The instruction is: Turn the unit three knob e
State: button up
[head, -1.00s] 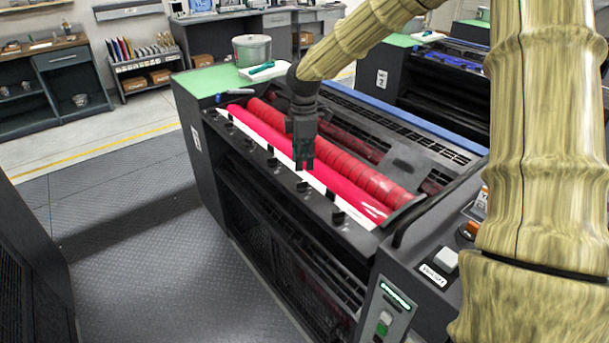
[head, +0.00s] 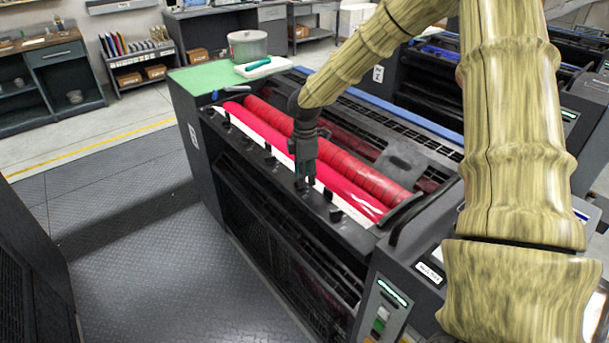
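The near ink unit (head: 190,95) is a dark machine with a green top at its far end and red rollers (head: 335,168). A row of small black knobs runs along its front rail, among them a far knob (head: 267,147), a middle knob (head: 272,162) and a near knob (head: 336,215). The knob letters are too small to read. My gripper (head: 304,184) points down at the rail, over a knob between the middle and near ones. Its fingertips hide most of that knob; I cannot tell whether they touch or grip it.
A control panel (head: 388,310) with lit buttons stands at the unit's near end. A grey pot (head: 248,46) and a white tray (head: 270,66) with a green tool rest on the far top. Another unit (head: 425,75) stands behind. The floor (head: 150,250) in front is clear.

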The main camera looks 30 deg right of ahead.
jog(key=shift+f, duration=0.6)
grip_shut()
jog(key=shift+m, duration=0.3)
jog(key=m, duration=0.2)
jog(key=m+p, duration=0.1)
jog(key=shift+s+a+r+m, duration=0.1)
jog(key=shift+s+a+m, duration=0.1)
jog(key=shift+m, duration=0.2)
jog(key=m, duration=0.3)
jog(key=m+p, duration=0.1)
jog(key=m, duration=0.1)
jog(key=shift+s+a, duration=0.15)
jog(key=shift+a, duration=0.15)
jog(key=shift+m, duration=0.4)
